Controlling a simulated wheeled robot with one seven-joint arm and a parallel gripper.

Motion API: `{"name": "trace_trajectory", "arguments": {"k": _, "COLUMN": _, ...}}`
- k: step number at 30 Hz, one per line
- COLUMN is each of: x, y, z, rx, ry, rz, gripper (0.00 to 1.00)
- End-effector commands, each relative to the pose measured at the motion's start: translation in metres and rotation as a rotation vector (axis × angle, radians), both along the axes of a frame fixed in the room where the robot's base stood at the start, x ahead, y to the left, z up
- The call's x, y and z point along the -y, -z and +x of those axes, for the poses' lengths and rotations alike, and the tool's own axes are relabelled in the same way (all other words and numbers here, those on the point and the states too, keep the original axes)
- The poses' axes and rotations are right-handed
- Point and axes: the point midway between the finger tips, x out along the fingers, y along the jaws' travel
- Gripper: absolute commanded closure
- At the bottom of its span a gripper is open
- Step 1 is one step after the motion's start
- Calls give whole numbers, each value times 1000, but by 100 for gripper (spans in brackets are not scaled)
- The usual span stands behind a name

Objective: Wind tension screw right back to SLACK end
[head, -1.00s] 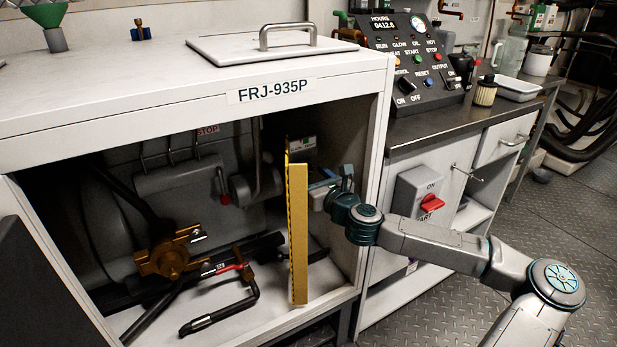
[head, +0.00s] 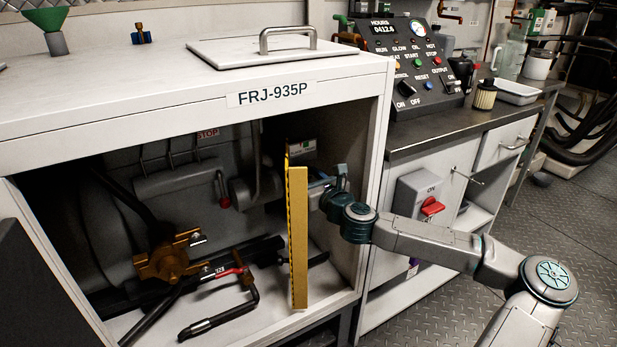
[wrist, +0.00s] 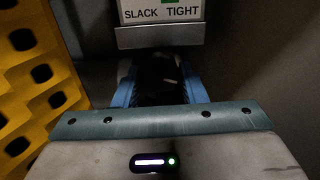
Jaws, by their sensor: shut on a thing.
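The tension screw's dark, rounded head (wrist: 158,85) shows in the wrist view between the blue fingers of my gripper (wrist: 160,96), which is shut on it. Above it is a plate marked SLACK and TIGHT (wrist: 160,14) with a green patch between the words near the top edge. The top of this plate is cut off, so I cannot read the screw's position on the scale. In the head view my gripper (head: 318,192) reaches into the right side of the open cabinet, and the yellow guard partly hides it. The screw itself is hidden there.
The upright yellow guard (head: 299,240) stands just left of my gripper; its perforated face (wrist: 32,75) fills the left of the wrist view. The cabinet's right post (head: 371,190) is close to my arm.

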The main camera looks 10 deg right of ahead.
Motion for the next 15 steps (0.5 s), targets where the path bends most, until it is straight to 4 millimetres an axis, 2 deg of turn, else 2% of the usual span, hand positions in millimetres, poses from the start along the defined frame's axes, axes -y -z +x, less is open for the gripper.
{"name": "trace_trajectory", "arguments": {"k": 8, "x": 0, "y": -2, "z": 0, "rx": 46, "ry": 2, "rz": -145, "gripper": 85}}
{"name": "trace_trajectory", "arguments": {"k": 15, "x": 1, "y": -2, "z": 0, "rx": 114, "ry": 1, "rz": -352, "gripper": 85}}
